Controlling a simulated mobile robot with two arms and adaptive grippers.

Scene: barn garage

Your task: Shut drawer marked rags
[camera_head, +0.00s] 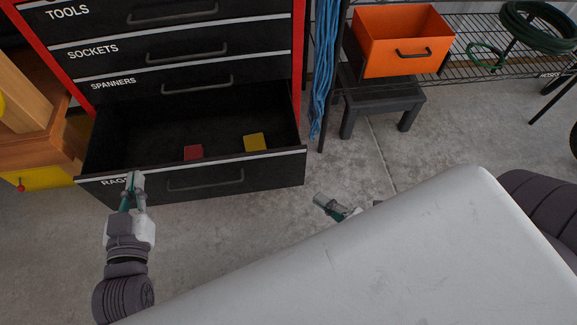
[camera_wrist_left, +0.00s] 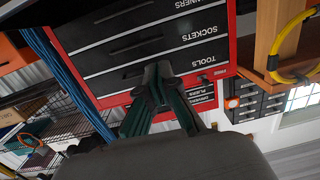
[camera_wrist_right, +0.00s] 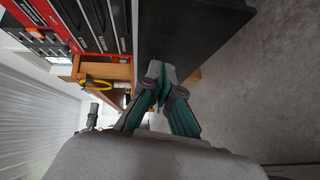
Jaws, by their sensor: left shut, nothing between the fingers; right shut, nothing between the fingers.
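The black drawer marked RAGS (camera_head: 240,178) is the bottom drawer of a red and black tool cabinet and is pulled out. A red block (camera_head: 193,152) and a yellow block (camera_head: 255,142) lie inside it. My left gripper (camera_head: 135,178) is shut and empty, at the left part of the drawer front, over part of the label; I cannot tell whether it touches. In the left wrist view its fingers (camera_wrist_left: 158,75) are together. My right gripper (camera_head: 318,198) is shut and empty, low and right of the drawer. The right wrist view shows the drawer's dark side (camera_wrist_right: 190,35) near its fingers (camera_wrist_right: 160,72).
The drawers marked TOOLS, SOCKETS and SPANNERS (camera_head: 165,85) above look shut. A wooden bench (camera_head: 35,130) stands left of the cabinet. A blue rope (camera_head: 322,75) hangs at the right. An orange bin (camera_head: 400,40) sits above a dark stool (camera_head: 380,105). Concrete floor (camera_head: 270,230) before the drawer is clear.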

